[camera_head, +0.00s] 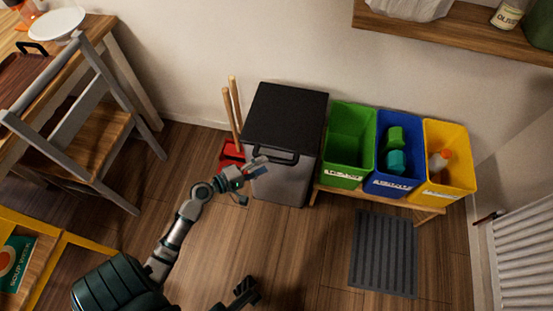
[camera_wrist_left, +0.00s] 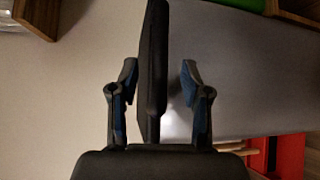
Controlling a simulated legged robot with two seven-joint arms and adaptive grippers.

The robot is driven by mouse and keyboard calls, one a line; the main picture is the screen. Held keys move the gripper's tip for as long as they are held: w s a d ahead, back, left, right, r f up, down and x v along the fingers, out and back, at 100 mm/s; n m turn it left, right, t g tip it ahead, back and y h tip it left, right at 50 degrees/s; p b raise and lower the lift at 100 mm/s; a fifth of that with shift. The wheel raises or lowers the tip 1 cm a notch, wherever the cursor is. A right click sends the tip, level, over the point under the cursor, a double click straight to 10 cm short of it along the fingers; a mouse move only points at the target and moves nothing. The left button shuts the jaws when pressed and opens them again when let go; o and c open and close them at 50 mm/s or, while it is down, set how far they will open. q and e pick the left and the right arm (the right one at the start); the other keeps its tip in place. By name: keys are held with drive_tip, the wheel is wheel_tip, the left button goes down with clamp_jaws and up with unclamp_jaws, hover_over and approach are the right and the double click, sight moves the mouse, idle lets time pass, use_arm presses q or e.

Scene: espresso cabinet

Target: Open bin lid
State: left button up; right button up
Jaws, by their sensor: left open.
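The grey bin (camera_head: 278,185) stands against the wall with its black lid (camera_head: 288,112) down. A dark handle (camera_head: 277,156) runs along the lid's front edge. My left gripper (camera_head: 256,167) is at the front of the bin, by the handle's left end. In the left wrist view its fingers (camera_wrist_left: 156,88) are open, one on each side of a dark upright slab (camera_wrist_left: 152,60), which looks like the lid's front edge or handle. Gaps show on both sides of it. A dark gripper (camera_head: 243,291), apparently my right one, is low in the head view; its jaws are unclear.
Green (camera_head: 350,142), blue (camera_head: 392,165) and yellow (camera_head: 448,160) bins stand on a low wooden bench right of the bin. A red dustpan (camera_head: 230,155) and wooden handles (camera_head: 233,105) are close on its left. A wall shelf (camera_head: 460,32) hangs above right. A grey mat (camera_head: 384,253) lies on the floor.

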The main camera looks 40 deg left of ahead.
sight(272, 160)
use_arm(q)
drive_tip(key=x, duration=0.4)
drive_tip(key=shift+w+f+b, duration=0.15)
drive_tip(key=shift+w+b, duration=0.1)
drive_tip(key=shift+b, duration=0.1)
drive_tip(key=shift+w+a+f, duration=0.15)
drive_tip(key=shift+w+a, duration=0.05)
drive_tip(key=shift+w, duration=0.25)
drive_tip(key=shift+d, duration=0.25)
clamp_jaws()
